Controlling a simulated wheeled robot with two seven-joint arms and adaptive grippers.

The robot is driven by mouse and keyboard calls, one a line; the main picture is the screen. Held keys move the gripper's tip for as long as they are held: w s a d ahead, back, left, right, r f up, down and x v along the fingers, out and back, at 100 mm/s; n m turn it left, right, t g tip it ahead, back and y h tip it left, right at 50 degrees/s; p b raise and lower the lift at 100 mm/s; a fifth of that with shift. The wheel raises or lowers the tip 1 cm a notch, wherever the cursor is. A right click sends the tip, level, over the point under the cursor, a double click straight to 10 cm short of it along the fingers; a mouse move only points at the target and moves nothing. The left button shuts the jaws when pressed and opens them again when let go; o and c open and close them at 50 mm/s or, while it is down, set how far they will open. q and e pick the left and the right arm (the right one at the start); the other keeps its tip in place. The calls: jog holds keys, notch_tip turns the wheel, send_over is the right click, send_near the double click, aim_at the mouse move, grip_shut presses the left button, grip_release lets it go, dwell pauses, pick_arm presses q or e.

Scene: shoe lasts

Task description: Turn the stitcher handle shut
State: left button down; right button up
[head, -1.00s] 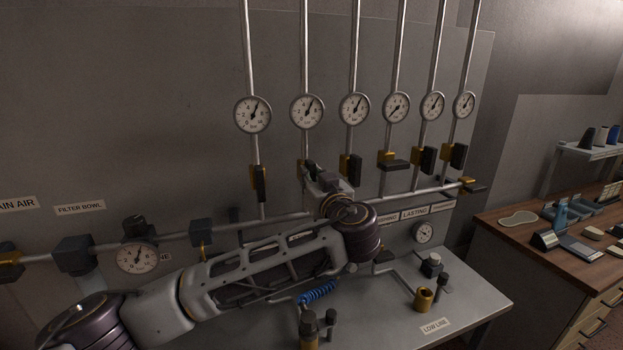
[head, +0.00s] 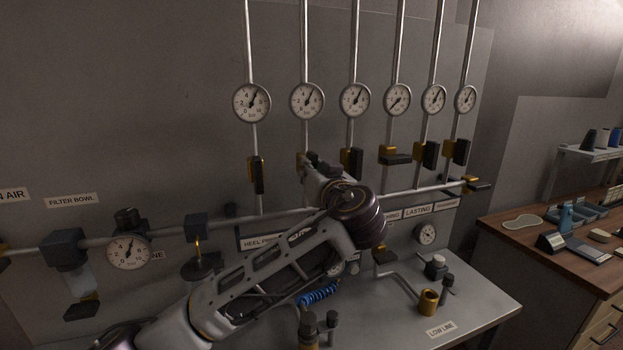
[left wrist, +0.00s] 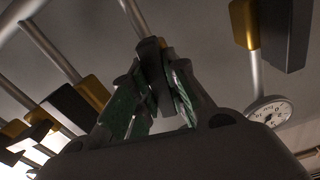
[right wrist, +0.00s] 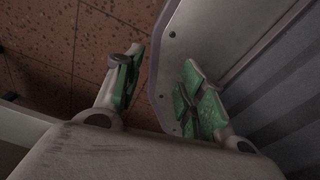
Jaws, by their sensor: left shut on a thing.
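A row of drop pipes with dial gauges hangs on the wall, each with a yellow and dark valve handle. My left gripper (head: 312,165) is at the second valve handle from the left, mostly hidden behind my wrist in the head view. The left wrist view shows its green-padded fingers (left wrist: 150,95) shut on that dark handle (left wrist: 150,58). The second gauge (head: 307,100) has its needle to the upper right. No stitcher label is readable; my arm covers part of the label strip. In the right wrist view my right gripper (right wrist: 160,92) is open, its fingers wide apart.
Neighbouring handles hang close by: the first (head: 257,175) and third (head: 351,160) point along their pipes, the fourth (head: 396,157) lies crosswise. A horizontal pipe runs below. A grey bench (head: 475,310) with fittings and a blue coil (head: 318,293) lies under my arm.

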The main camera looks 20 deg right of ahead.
pick_arm(q)
jog(key=shift+f+b, duration=0.15)
jog(key=shift+b, duration=0.25)
jog(key=shift+m+b, duration=0.9)
jog(key=shift+m, duration=0.4)
pick_arm(e)
jog(key=shift+w+d+f, duration=1)
jog(key=shift+d+f, duration=0.4)
jog(key=shift+d, duration=0.05)
pick_arm(q)
jog(key=shift+m, duration=0.7)
jog(key=m, duration=0.2)
jog(key=m+p, duration=0.1)
jog(key=shift+r+m, duration=0.2)
jog(key=shift+m, duration=0.2)
jog(key=m+p, duration=0.2)
jog(key=m, duration=0.2)
jog(key=shift+m+p, duration=0.7)
jog(key=shift+m, duration=0.4)
jog(key=shift+m+p, duration=0.35)
jog(key=shift+m, duration=0.25)
jog(key=shift+f+m, duration=0.1)
jog(key=shift+m, duration=0.4)
pick_arm(e)
notch_tip(320, 180, up, 6)
jog(key=s+a, duration=0.2)
jog(key=shift+a+f, duration=0.2)
jog(key=shift+f, duration=0.05)
